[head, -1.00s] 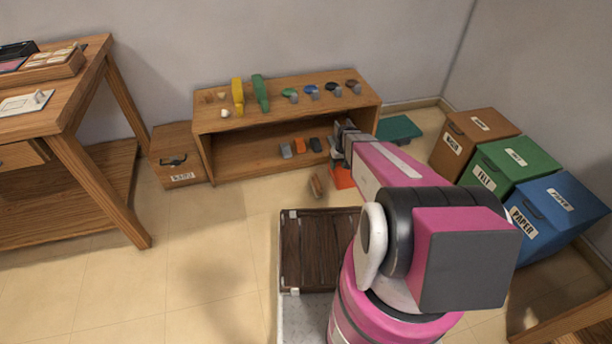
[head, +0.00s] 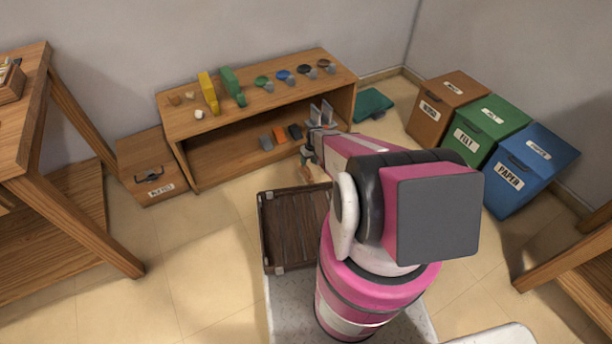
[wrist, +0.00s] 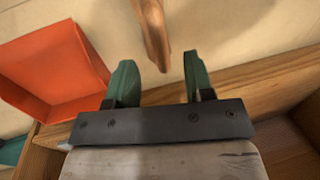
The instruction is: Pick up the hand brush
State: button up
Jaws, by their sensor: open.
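The hand brush (head: 305,173) lies on the floor in front of the low shelf, partly hidden by my arm in the head view. In the wrist view its brown wooden handle (wrist: 151,28) enters from the top edge, and its end reaches the gap between my two green fingertips. The rest of the brush is out of that view. My gripper (wrist: 158,72) is open and empty, with the fingers apart on either side of the handle's end. In the head view my gripper (head: 307,152) is at the shelf's front right.
An orange dustpan (wrist: 55,70) lies left of my fingers in the wrist view. The wooden shelf (head: 200,175) stands close behind my gripper. A dark slatted crate (head: 290,235) is nearer me. Brown, green and blue bins (head: 530,165) stand to the right.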

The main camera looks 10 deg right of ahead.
aim_at(306, 168)
jog(key=f, duration=0.2)
jog(key=a+f, duration=0.1)
jog(key=f, duration=0.1)
jog(key=shift+w+f, duration=0.1)
jog(key=shift+f, duration=0.55)
grip_shut()
